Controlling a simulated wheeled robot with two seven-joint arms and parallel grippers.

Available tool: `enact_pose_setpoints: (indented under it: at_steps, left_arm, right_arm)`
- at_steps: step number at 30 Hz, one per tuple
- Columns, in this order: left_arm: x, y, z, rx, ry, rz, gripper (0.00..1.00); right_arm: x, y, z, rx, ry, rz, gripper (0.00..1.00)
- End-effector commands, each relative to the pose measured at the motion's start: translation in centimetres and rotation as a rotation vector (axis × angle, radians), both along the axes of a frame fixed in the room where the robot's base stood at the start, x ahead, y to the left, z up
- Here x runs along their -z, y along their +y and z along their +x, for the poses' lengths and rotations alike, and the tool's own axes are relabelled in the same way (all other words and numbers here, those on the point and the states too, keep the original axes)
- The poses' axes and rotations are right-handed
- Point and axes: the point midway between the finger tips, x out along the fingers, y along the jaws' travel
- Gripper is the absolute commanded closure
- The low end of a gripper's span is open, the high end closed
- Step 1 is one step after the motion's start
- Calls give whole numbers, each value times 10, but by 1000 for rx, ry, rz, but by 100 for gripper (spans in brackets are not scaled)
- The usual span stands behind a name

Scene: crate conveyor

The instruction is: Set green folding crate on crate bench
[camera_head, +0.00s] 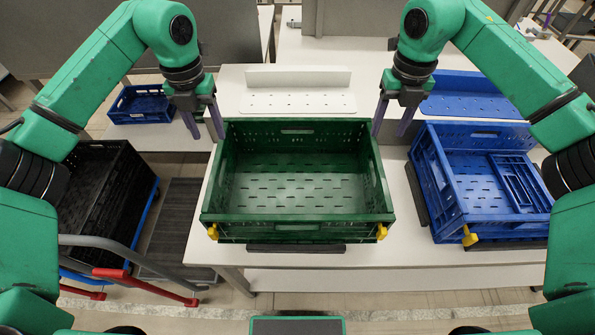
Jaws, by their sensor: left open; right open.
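The green folding crate (298,228) stands unfolded and empty on the white bench (400,250), with yellow latches at its front corners. My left gripper (206,128) is open at the crate's back left corner, fingers pointing down. My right gripper (391,122) is open at the back right corner, fingers pointing down. Both grippers are close to the rim; I cannot tell whether their fingers touch it. The crate's underside is hidden, and a dark strip shows on the bench below its front.
A blue crate (483,212) stands right of the green one. A small blue crate (143,106) and black crates (88,205) on a trolley with red bars are at left.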

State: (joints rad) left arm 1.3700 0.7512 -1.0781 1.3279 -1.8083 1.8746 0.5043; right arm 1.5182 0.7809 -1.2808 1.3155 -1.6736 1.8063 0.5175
Motion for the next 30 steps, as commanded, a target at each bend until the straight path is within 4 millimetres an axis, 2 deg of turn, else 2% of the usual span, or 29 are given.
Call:
enact_pose_setpoints:
  at_steps: [7, 11, 27, 30]
  left_arm:
    - [1, 0, 0, 0, 0, 0, 45]
    - [14, 0, 0, 0, 2, 1, 45]
    - [119, 0, -3, 0, 3, 0, 45]
    - [133, 0, -2, -1, 2, -1, 45]
  right_arm:
    - [1, 0, 0, 0, 0, 0, 45]
    - [14, 0, 0, 0, 2, 1, 45]
    - [119, 0, -2, 1, 2, 0, 45]
    - [134, 0, -2, 1, 2, 1, 45]
